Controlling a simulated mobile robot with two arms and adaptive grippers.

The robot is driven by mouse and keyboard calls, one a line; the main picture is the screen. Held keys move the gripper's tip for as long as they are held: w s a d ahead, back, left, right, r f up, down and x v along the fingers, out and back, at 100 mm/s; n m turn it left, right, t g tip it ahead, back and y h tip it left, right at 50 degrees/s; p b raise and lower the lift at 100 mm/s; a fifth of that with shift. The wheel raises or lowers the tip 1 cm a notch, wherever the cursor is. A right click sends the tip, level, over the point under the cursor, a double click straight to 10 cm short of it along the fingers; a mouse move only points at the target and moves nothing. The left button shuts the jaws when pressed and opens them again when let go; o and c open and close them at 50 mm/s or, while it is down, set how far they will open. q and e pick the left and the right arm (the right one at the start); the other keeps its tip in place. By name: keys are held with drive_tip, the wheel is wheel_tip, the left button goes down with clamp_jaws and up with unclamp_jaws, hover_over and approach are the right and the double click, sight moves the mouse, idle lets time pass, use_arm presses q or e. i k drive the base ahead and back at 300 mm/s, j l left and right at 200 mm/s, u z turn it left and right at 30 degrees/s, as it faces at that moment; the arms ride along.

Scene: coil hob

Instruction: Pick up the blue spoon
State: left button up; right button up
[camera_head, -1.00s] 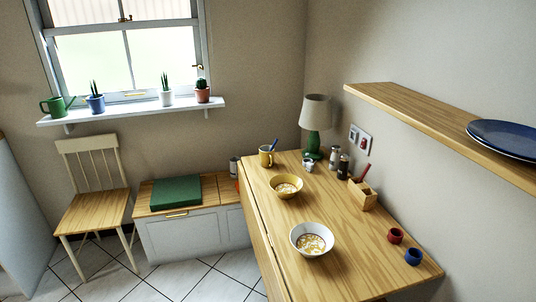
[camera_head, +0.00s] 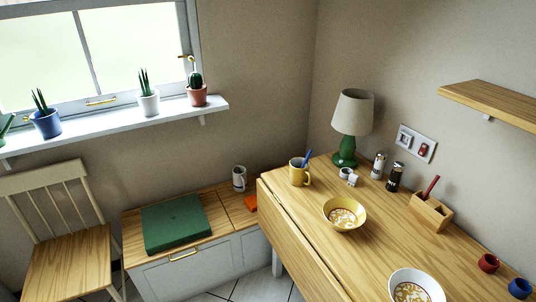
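A blue spoon (camera_head: 307,157) stands tilted in a yellow mug (camera_head: 298,173). Only its upper handle shows above the rim; the lower part is hidden inside. The mug stands near the far left corner of the wooden table (camera_head: 388,226). Neither of my grippers is in view.
On the table are a yellow bowl (camera_head: 344,213), a white bowl (camera_head: 415,286), a green lamp (camera_head: 346,150), two shakers (camera_head: 378,166), a wooden box with a red item (camera_head: 431,212) and small red and blue rings (camera_head: 488,262). A wooden shelf (camera_head: 490,103) juts out at right. A bench (camera_head: 203,250) stands left.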

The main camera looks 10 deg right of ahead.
sight(310, 152)
drive_tip(key=i+j+z, duration=0.1)
drive_tip(key=i+j, duration=0.4)
drive_tip(key=j, duration=0.25)
drive_tip(key=i+j+z, duration=0.15)
drive_tip(key=i+j, duration=0.15)
drive_tip(key=i+j+z, duration=0.1)
drive_tip(key=j, duration=0.35)
drive_tip(key=i+j, duration=0.3)
drive_tip(key=j, duration=0.15)
drive_tip(key=i+l+z, duration=0.05)
